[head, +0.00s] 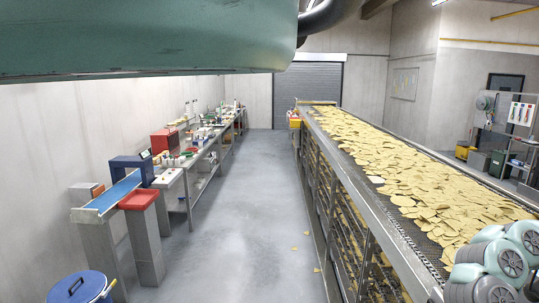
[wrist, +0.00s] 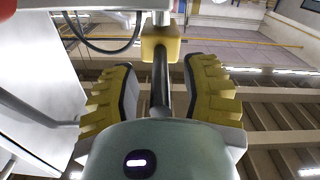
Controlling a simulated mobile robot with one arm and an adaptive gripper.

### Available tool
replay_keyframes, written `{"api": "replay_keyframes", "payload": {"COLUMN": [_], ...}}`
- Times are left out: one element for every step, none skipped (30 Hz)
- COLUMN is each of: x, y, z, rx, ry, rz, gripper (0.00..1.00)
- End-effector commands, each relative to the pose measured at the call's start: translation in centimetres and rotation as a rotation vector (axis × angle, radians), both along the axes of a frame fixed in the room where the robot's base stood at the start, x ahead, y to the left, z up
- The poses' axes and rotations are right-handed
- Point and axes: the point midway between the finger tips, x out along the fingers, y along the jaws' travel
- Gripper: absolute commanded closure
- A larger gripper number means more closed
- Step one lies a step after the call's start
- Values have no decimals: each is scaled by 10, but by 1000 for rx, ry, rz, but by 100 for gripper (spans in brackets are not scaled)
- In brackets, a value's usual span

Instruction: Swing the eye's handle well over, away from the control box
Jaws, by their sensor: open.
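In the wrist view my gripper (wrist: 160,75) is open, its two yellow, toothed fingers apart. A dark upright rod (wrist: 159,88) shows between the fingers, with a gap on each side; it appears to be the eye's handle. A yellow block (wrist: 160,43) sits at the rod's upper end, below a pale metal post (wrist: 149,17). How near the fingertips are to the rod in depth, I cannot tell. A pale, flat-sided panel (wrist: 35,90) fills the left side; whether it is the control box I cannot tell. The head view shows neither the handle nor my gripper.
A black cable (wrist: 98,48) loops left of the post. In the head view a long conveyor (head: 375,215) heaped with chips (head: 430,165) runs along the right. A clear grey aisle (head: 250,190) separates it from the workbench (head: 205,150). A blue-lidded bin (head: 80,287) stands front left.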

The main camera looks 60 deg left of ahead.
Motion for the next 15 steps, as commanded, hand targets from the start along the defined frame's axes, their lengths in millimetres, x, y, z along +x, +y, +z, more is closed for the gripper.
{"api": "replay_keyframes", "payload": {"x": [0,0,0,0,0,0,0,0,0,0,0,0,0,0,0], "y": [0,0,0,0,0,0,0,0,0,0,0,0,0,0,0], "z": [0,0,0,0,0,0,0,0,0,0,0,0,0,0,0], "rx": [0,0,0,0,-1,-2,-2,-2,-2,-2,-2,-2,-2,-2,-2], "ry": [0,0,0,0,-1,0,0,0,0,0,0,0,0,0,0], "rz": [-1,-1,-1,-1,-1,-1,-1,-1,-1,-1,-1,-1,-1,-1,-1], "gripper": [54,54,52,55,58,63,66,69,73,76,79,83,86,89,94]}}
